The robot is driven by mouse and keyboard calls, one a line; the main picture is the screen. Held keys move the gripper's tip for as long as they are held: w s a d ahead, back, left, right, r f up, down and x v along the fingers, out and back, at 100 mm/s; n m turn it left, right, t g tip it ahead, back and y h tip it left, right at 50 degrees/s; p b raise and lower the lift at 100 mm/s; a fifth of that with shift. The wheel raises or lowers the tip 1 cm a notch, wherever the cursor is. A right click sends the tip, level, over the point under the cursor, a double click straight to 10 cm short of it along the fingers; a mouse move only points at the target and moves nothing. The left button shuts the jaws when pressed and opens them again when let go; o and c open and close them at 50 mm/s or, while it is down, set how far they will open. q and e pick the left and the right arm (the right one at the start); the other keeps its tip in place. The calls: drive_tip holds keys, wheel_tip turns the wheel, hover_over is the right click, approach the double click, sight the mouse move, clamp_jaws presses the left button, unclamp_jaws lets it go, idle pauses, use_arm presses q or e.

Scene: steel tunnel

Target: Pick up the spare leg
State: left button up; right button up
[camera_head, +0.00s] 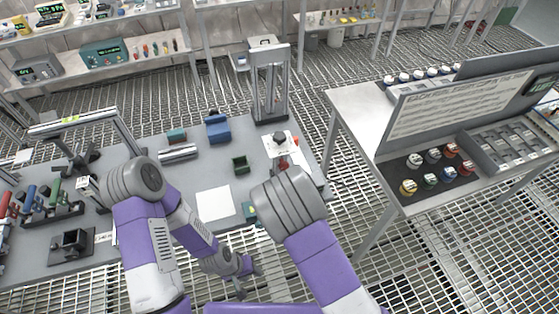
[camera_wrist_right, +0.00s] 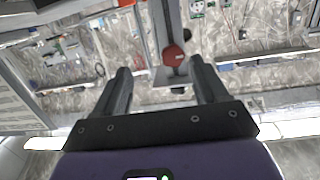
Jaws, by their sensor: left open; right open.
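I cannot make out with certainty which object is the spare leg. The grey workbench (camera_head: 160,285) holds several small parts, among them a blue block (camera_head: 217,128), a grey cylinder (camera_head: 178,153) and a small green open box (camera_head: 240,164). My left gripper (camera_head: 249,280) hangs low at the bottom of the head view, with its fingers apart and nothing seen between them. My right gripper (camera_wrist_right: 160,66) shows in the right wrist view with its two dark fingers apart and empty. In the head view it is hidden behind my right arm.
A grey upright stand (camera_head: 270,85) rises at the bench's back right. A white sheet (camera_head: 214,203) lies mid-bench. A second table (camera_head: 350,100) with a sign board (camera_head: 450,105) and coloured knobs stands to the right. Racks line the back. Grating floor shows between the tables.

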sight(280, 148)
drive_tip(key=shift+n+t+y, duration=0.5)
drive_tip(key=shift+t+y, duration=0.1)
drive_tip(key=shift+y, duration=0.1)
drive_tip(key=w+a+r, duration=0.2)
drive_tip(key=w, duration=0.1)
drive_tip(key=w+a+r, duration=0.1)
drive_tip(key=w, duration=0.1)
drive_tip(key=shift+w+a+r, duration=0.15)
drive_tip(key=shift+w+a, duration=0.05)
drive_tip(key=shift+a, duration=0.1)
drive_tip(key=shift+d+x, duration=0.2)
drive_tip(key=shift+x, duration=2.95)
drive_tip(key=shift+r, duration=0.15)
clamp_jaws()
drive_tip(key=shift+r, duration=0.1)
